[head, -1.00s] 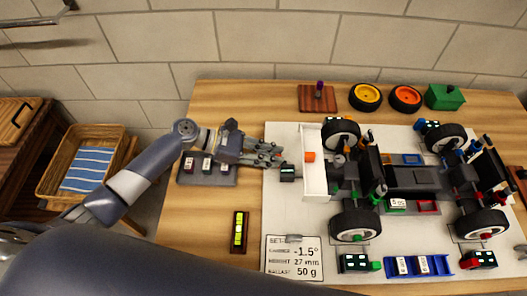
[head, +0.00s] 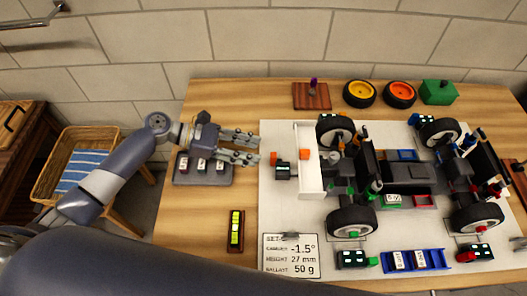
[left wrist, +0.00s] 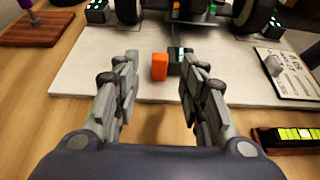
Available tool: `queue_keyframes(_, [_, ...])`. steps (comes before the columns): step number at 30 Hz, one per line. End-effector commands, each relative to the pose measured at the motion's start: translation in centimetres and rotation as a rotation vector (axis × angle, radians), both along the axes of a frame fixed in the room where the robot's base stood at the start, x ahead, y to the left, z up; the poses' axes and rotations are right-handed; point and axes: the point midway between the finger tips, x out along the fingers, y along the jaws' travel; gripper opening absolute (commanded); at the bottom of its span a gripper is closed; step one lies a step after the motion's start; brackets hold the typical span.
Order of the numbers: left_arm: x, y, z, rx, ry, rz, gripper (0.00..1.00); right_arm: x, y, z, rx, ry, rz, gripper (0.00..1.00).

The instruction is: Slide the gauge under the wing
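The gauge, a small dark block (head: 283,171) with a light display and an orange part (head: 274,157), lies on the white board at the left edge of the white front wing (head: 311,180). I cannot tell whether part of it is hidden under the wing. In the left wrist view the orange part (left wrist: 160,66) stands ahead of the fingers, beside the dark block (left wrist: 178,64). My left gripper (head: 257,148) is open and empty, just left of the gauge and apart from it. My right gripper is not in view.
The race car (head: 405,185) stands on the white board (head: 278,215). A grey tray with several small blocks (head: 205,179) lies below my left gripper. A yellow level (head: 236,230) and a settings card (head: 291,256) are nearer the front. Wheels (head: 359,94) stand at the back.

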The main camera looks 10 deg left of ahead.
Motion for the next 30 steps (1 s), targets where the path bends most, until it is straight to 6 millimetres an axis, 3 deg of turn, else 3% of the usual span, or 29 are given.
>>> queue_keyframes(3, [-0.5,2.4,1.0,0.002,0.000,0.000,0.38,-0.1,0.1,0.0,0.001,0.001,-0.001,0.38])
queue_keyframes(10, [-1.1,5.3,2.2,0.000,0.000,0.000,0.38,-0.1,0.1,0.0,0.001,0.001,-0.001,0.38])
queue_keyframes(30, [-1.2,5.8,2.5,-0.002,-0.001,-0.001,0.38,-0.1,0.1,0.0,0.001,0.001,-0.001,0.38])
